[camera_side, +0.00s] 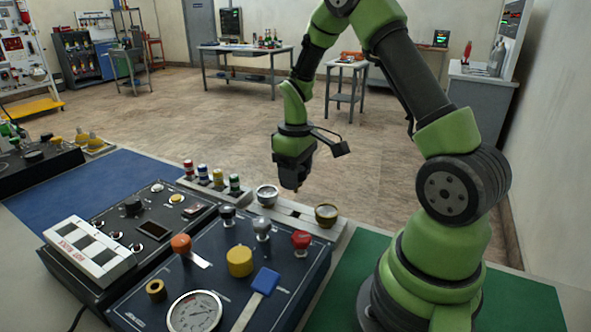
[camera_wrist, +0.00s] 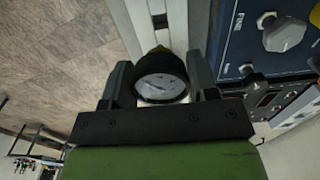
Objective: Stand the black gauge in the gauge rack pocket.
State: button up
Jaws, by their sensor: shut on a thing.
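My gripper (camera_wrist: 160,74) is shut on the black gauge (camera_wrist: 161,87), which has a dark rim and a white dial turned toward the wrist camera. In the side view my gripper (camera_side: 295,183) points down above the gauge rack (camera_side: 300,223), a pale strip behind the panel. A small brass-coloured tip shows beneath the jaws there, while the gauge body is mostly hidden. The rack also shows in the wrist view (camera_wrist: 142,25), beyond the held gauge. Dark slots lie in its top between two standing gauges. I cannot tell whether the held gauge touches the rack.
A silver-rimmed gauge (camera_side: 267,194) and a brass-rimmed gauge (camera_side: 327,214) stand in the rack on either side of my gripper. Coloured knobs, including a red one (camera_side: 301,241), rise from the blue panel (camera_side: 215,255) in front. A green mat (camera_side: 510,300) lies at the right.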

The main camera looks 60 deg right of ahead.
jog(key=shift+f, duration=2.5)
jog(key=shift+f, duration=0.2)
jog(key=shift+f, duration=1.3)
jog(key=o, duration=0.9)
jog(key=shift+o, duration=0.2)
notch_tip(320, 180, up, 10)
jog(key=shift+f, duration=0.1)
jog(key=s+a+r+m+t, duration=0.1)
jog(key=s+a+r+t, duration=0.15)
jog(key=a+r, duration=0.45)
jog(key=s+a+r+m+t, duration=0.2)
jog(key=s+a+r, duration=0.25)
jog(key=r, duration=0.45)
jog(key=s+a+r+m+t+y, duration=0.1)
jog(key=s+a+r+t+y, duration=0.1)
jog(key=s+a, duration=0.3)
jog(key=shift+s+a+t, duration=0.25)
jog(key=shift+s+t, duration=0.1)
jog(key=shift+s, duration=0.45)
